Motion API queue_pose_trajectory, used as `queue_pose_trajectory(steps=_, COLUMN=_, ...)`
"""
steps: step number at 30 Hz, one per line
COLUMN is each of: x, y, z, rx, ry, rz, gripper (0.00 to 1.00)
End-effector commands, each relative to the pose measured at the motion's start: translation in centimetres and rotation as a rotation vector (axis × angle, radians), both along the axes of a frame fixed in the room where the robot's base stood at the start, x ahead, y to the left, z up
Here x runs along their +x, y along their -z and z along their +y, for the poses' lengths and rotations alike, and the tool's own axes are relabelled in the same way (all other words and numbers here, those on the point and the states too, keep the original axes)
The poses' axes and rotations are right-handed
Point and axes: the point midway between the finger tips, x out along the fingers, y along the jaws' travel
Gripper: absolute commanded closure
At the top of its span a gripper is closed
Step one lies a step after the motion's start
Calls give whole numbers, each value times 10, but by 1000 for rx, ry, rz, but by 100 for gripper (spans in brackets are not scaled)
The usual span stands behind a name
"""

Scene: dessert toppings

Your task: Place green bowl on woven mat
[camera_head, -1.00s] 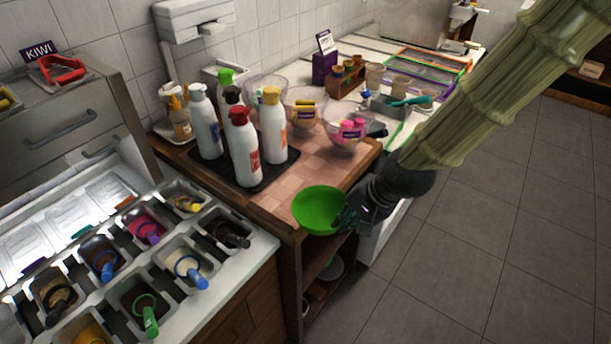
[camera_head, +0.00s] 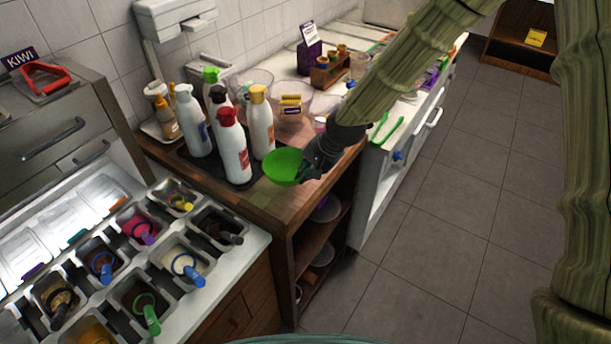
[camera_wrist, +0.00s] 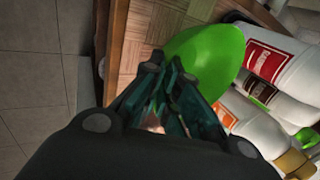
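The green bowl (camera_head: 283,166) is held over the wooden counter, in front of the sauce bottles. It also shows in the wrist view (camera_wrist: 211,55), just beyond the fingers. My gripper (camera_head: 309,172) is shut on the bowl's right rim; its dark green fingers (camera_wrist: 160,82) meet at the rim in the wrist view. A woven, checkered mat surface (camera_head: 250,203) covers the counter top below and around the bowl. The bowl appears upright in the head view. Whether it touches the surface I cannot tell.
Several bottles, one red-capped (camera_head: 233,147), stand on a black tray (camera_head: 214,172) close behind the bowl. Clear bowls (camera_head: 291,105) stand farther back. Topping bins (camera_head: 136,291) are at the lower left. The counter's front corner is bare.

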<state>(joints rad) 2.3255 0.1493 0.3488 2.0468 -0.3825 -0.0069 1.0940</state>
Motion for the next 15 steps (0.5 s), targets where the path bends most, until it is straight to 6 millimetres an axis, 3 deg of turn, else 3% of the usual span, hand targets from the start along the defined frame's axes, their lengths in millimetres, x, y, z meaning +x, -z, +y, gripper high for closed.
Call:
queue_pose_trajectory(steps=8, x=4, y=6, z=3, rx=0, ry=0, rz=1, gripper=100)
queue_pose_trajectory(steps=15, x=5, y=28, z=3, rx=0, ry=0, rz=1, gripper=100)
